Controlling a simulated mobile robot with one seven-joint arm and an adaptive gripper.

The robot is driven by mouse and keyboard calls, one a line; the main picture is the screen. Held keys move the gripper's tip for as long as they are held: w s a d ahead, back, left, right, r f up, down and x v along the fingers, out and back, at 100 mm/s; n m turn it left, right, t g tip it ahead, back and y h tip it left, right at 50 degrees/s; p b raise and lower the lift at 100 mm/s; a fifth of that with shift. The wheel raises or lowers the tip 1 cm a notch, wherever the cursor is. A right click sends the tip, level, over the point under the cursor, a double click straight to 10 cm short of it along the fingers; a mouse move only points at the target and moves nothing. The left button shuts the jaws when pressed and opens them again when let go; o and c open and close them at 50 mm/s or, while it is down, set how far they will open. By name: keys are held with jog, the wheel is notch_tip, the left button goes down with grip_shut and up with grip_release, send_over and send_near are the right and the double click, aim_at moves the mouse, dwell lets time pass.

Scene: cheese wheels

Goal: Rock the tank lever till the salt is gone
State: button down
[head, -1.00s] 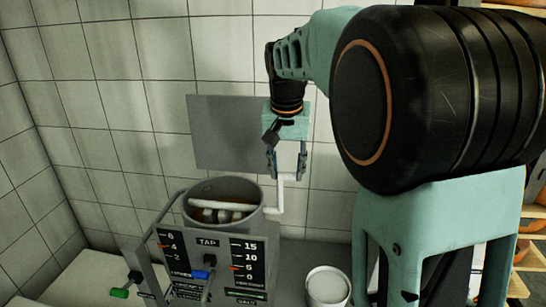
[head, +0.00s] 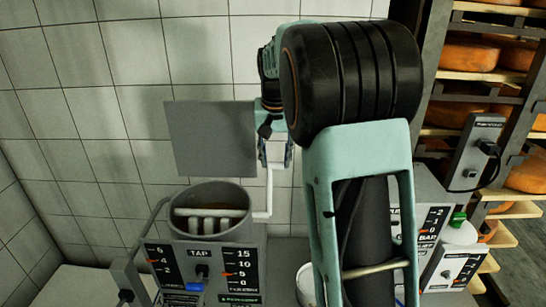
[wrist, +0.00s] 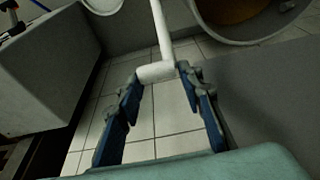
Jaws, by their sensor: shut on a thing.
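The white lever (head: 269,190) rises from the tank's right side, nearly upright. My gripper (head: 275,155) is at the lever's top, partly hidden behind my arm. In the wrist view, my gripper's fingers (wrist: 157,82) are shut on the lever's white crossbar grip (wrist: 156,72). The tank also shows at the top right of the wrist view (wrist: 212,28). I cannot make out any salt.
A TAP panel (head: 205,268) with red-pointer scales fronts the tank. A grey plate (head: 210,138) is behind it. A white bucket (head: 304,284) stands to the right, partly hidden by my arm. Farther right are control boxes (head: 470,160) and shelves of cheese wheels (head: 470,57).

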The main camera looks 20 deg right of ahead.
jog(key=shift+w+d+r, duration=0.1)
jog(key=shift+w+d, duration=0.35)
jog(key=shift+d, duration=0.05)
jog(key=c, duration=1.8)
grip_release()
jog(key=o, duration=0.4)
jog(key=shift+w+d+f, duration=0.2)
jog(key=shift+w+f, duration=0.2)
jog(key=v, duration=1.2)
jog(key=shift+s+a+r, duration=0.15)
jog(key=shift+s+a, duration=0.1)
jog(key=shift+s, duration=0.05)
